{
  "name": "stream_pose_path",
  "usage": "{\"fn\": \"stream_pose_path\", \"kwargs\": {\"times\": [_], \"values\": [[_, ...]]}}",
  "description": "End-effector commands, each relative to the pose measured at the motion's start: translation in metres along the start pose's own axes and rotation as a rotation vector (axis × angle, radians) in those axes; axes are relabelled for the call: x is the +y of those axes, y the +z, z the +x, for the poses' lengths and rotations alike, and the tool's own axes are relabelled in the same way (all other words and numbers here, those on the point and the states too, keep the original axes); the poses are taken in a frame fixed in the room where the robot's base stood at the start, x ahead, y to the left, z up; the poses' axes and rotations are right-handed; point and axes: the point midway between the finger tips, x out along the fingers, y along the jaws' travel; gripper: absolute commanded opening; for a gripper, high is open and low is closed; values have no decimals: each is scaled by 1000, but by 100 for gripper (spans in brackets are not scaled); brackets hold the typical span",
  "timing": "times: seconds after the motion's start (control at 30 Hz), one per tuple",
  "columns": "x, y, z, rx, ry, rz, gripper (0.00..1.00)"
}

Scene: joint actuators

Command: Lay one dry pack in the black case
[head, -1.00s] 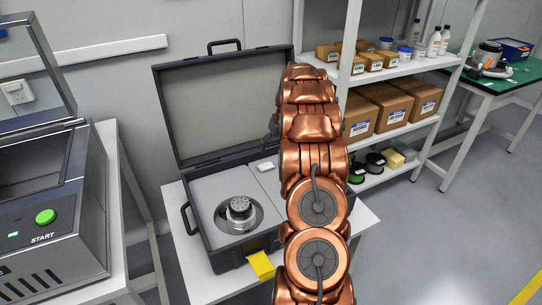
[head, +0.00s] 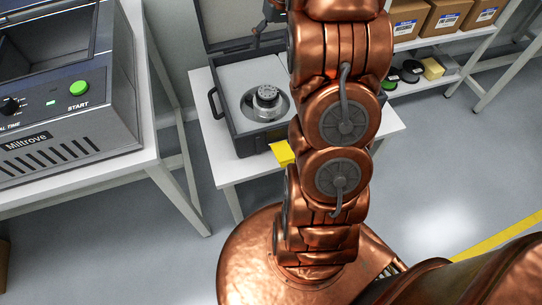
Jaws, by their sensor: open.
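The black case (head: 246,143) stands open on a white table left of my arm. Its grey foam insert holds a round metal actuator (head: 266,98) in a round recess. A yellow tag (head: 283,153) hangs at its front edge. My arm hides the right part of the case. My gripper (head: 262,27) shows only as dark finger parts at the top edge, above the back of the case, open; most of it is cut off or behind the arm. I cannot make out a dry pack in the current view.
A machine with a green START button (head: 79,88) stands on a white bench at left. A shelf at upper right holds cardboard boxes (head: 408,20), with dark spools and a yellow block (head: 432,68) below. The floor between the bench and table is clear.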

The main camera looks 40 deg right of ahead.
Motion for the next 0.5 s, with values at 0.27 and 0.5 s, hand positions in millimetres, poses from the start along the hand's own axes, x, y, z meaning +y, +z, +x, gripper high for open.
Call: {"fn": "stream_pose_path", "kwargs": {"times": [0.27,0.5], "values": [[-89,77,-19,-93,12,-53,87],[-143,157,-28,-170,35,-99,87]]}}
